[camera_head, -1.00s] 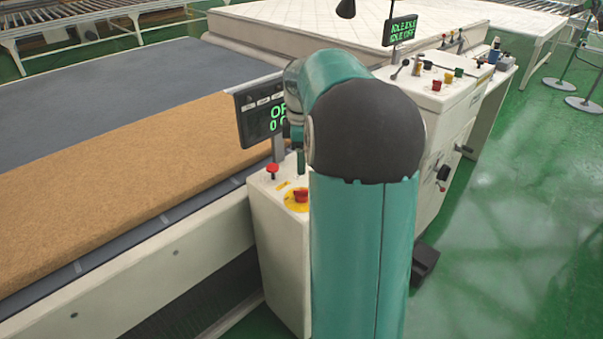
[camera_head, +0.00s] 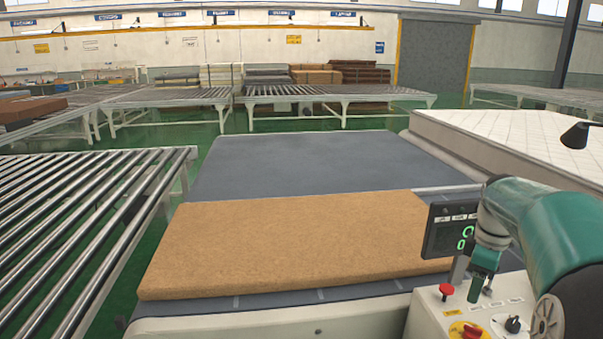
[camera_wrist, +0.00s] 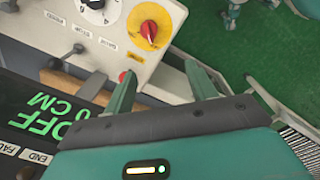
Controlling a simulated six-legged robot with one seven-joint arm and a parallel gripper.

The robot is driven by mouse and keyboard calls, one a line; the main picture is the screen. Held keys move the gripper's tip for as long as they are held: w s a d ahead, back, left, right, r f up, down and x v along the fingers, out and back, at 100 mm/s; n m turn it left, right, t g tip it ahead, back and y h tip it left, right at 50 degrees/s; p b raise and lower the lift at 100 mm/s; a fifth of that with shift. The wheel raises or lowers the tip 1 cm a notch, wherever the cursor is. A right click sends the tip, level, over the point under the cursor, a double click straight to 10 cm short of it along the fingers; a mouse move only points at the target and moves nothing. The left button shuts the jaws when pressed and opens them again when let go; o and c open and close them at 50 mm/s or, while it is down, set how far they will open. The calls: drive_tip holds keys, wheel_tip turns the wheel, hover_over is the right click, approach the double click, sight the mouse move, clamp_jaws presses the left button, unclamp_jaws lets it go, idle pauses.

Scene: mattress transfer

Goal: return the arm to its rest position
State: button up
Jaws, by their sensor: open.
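My arm, teal with a dark cap, reaches in from the right edge of the head view. My gripper (camera_head: 481,287) points down above the white control box (camera_head: 425,318), close to the dark display. In the wrist view my gripper (camera_wrist: 160,80) shows two green fingers spread apart, with nothing between them. The control box panel (camera_wrist: 107,52) lies beyond the fingertips. A red knob on a yellow disc (camera_wrist: 149,30) is above them. Whether a finger touches the panel cannot be told.
The display (camera_head: 455,230) stands beside my wrist; it also shows in the wrist view (camera_wrist: 30,120), reading OFF. A brown mattress slab (camera_head: 290,240) lies on the grey conveyor (camera_head: 310,160). A roller table (camera_head: 80,210) stands left. A white quilted mattress (camera_head: 520,140) is at right.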

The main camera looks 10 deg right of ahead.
drive_tip(key=s+a+r+m+t+h, duration=0.1)
drive_tip(key=s+a+r+m, duration=0.15)
drive_tip(key=a, duration=0.55)
drive_tip(key=s+a+r+m+t, duration=0.15)
drive_tip(key=s+a, duration=0.25)
drive_tip(key=a, duration=0.5)
drive_tip(key=s+a+f+m+t+y, duration=0.1)
drive_tip(key=s+a+f+m+t, duration=0.2)
drive_tip(key=s+a, duration=0.7)
drive_tip(key=shift+a+f+m, duration=0.3)
drive_tip(key=shift+f+m, duration=0.1)
drive_tip(key=shift+m, duration=0.5)
drive_tip(key=shift+c, duration=0.3)
drive_tip(key=c, duration=0.3)
drive_tip(key=shift+c, duration=0.4)
drive_tip(key=shift+d, duration=0.15)
